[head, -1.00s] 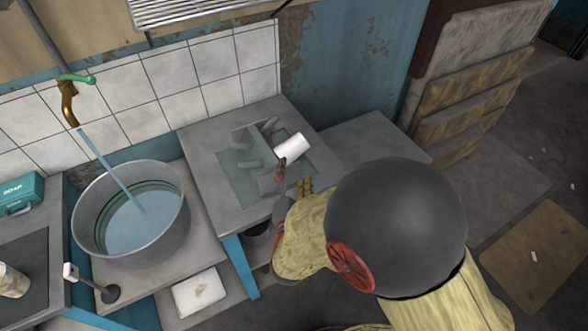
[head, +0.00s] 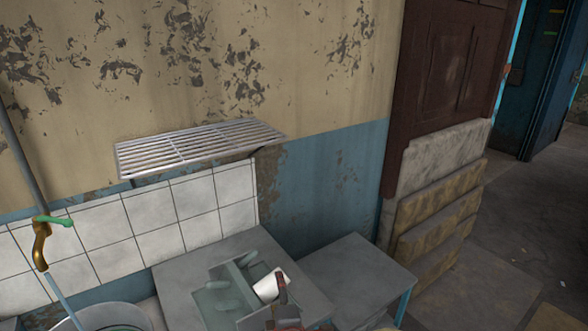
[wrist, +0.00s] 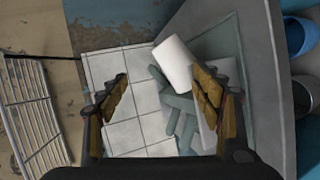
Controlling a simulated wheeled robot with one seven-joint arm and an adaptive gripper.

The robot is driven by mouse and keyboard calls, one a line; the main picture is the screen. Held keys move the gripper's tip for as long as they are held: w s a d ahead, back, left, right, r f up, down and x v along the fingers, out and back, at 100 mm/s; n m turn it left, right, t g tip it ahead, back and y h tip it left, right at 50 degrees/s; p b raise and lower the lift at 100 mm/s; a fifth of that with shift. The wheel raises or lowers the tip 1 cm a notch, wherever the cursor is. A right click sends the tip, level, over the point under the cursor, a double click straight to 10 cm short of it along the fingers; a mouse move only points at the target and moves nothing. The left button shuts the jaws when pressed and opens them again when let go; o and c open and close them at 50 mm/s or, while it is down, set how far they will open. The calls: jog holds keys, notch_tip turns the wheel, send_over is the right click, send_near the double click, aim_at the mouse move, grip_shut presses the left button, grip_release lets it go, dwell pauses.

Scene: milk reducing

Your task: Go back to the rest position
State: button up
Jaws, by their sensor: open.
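My gripper (wrist: 165,105) is open, its two yellow-padded fingers wide apart with nothing held between them in the wrist view. In the head view my gripper (head: 284,306) shows at the bottom edge, just below a white cylinder (head: 270,286). In the wrist view the white cylinder (wrist: 173,64) lies beyond the fingers, nearer the right one. It lies tilted against several grey-green cylinders (wrist: 176,103) in a greenish tray-like recess (head: 212,302) on the grey counter. Whether a finger touches the white cylinder cannot be told.
A metal rack shelf (head: 200,148) juts from the wall above white tiles (head: 155,209). A lower grey cabinet (head: 358,270) stands right of the counter. Open floor (head: 480,270) lies further right.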

jog(key=s+d+r+m+g+p, duration=0.1)
jog(key=s+d+r+m+g, duration=0.2)
jog(key=d+r+m, duration=0.3)
jog(key=s+d+r+m+g+h+p, duration=0.1)
jog(key=s+d+r+m, duration=0.3)
jog(key=s, duration=0.7)
jog(key=s+d+r+m+g+h+p, duration=0.1)
jog(key=s+d+r+m+g, duration=0.3)
jog(key=s+d+m, duration=0.5)
jog(key=s+d, duration=0.1)
jog(key=d, duration=0.2)
jog(key=shift+s+d+r+m+h, duration=0.15)
jog(key=shift+s+d+m+h, duration=0.15)
jog(key=shift+s+d, duration=0.1)
